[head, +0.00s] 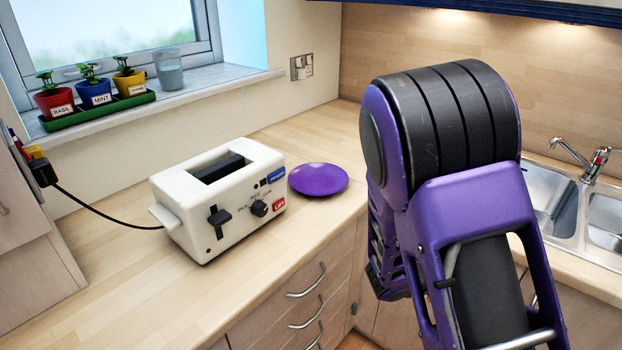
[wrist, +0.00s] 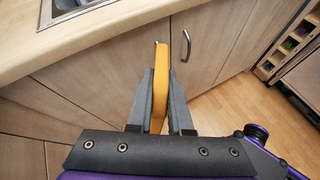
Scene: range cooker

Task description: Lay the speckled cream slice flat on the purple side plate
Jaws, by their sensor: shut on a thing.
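The purple side plate (head: 318,178) lies on the wooden worktop just right of the toaster in the head view, and its top looks bare. In the wrist view my gripper (wrist: 160,88) is shut on a thin slice (wrist: 160,72) that stands on edge between the two grey fingers. Only its orange-brown edge shows; its faces are hidden by the fingers, so I cannot see any speckles. The slice is held in front of the cupboard doors, away from the plate. In the head view my purple and black arm hides the gripper and slice.
A white toaster (head: 218,200) stands left of the plate, its cord running left to the wall. The worktop (head: 130,265) is clear at the front left. A sink (head: 560,205) with a tap (head: 590,155) lies at the right. Potted herbs (head: 95,92) and a glass (head: 168,70) stand on the sill.

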